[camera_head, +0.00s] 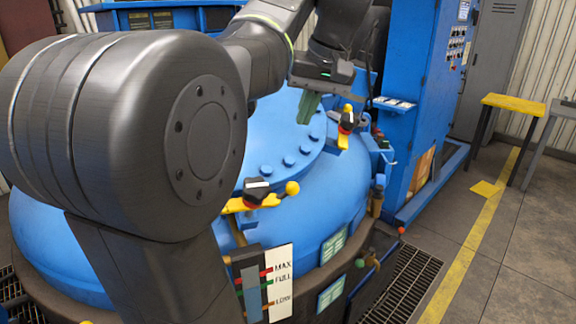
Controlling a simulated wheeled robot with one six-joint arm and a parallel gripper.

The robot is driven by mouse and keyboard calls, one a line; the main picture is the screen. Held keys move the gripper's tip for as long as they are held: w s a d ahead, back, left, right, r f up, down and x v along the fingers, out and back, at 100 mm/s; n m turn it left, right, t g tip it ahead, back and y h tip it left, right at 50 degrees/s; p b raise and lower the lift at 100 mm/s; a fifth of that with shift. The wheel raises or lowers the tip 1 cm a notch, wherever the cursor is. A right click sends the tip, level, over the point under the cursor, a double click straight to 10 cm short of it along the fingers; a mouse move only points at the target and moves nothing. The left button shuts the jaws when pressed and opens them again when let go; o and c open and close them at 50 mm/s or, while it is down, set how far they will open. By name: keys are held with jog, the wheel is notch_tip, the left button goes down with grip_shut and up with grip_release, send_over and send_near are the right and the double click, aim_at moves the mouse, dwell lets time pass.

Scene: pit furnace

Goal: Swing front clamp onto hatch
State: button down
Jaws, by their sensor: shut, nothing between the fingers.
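The blue domed furnace hatch (283,180) has a bolted rim and fills the middle of the view. A yellow clamp (236,206) with a dark knob and yellow ball handle sits at its near edge; its left part is hidden behind my arm. A second yellow clamp (343,140) with a dark knob and yellow ball sits at the hatch's right side. My gripper (308,108) has greenish fingers, shut and empty, pointing down above the hatch's bolted rim, just left of the second clamp. It appears apart from both clamps. My arm hides much of the hatch's left side.
A level gauge (281,285) marked MAX, FULL and LOW stands in front of the furnace. A blue control cabinet (430,90) rises behind at the right. A yellow-topped table (513,104) stands far right. Floor grating (405,285) lies beside the furnace; the floor right of it is clear.

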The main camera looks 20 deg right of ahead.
jog(key=shift+f, duration=0.1)
notch_tip(320, 180, down, 11)
jog(key=a, duration=0.2)
jog(key=shift+a+f, duration=0.15)
jog(key=shift+a, duration=0.05)
jog(key=shift+s, duration=0.2)
dwell(0.5)
jog(key=shift+s+f+m+p, duration=0.1)
jog(key=shift+s+m+p, duration=0.05)
jog(key=shift+m+p, duration=0.25)
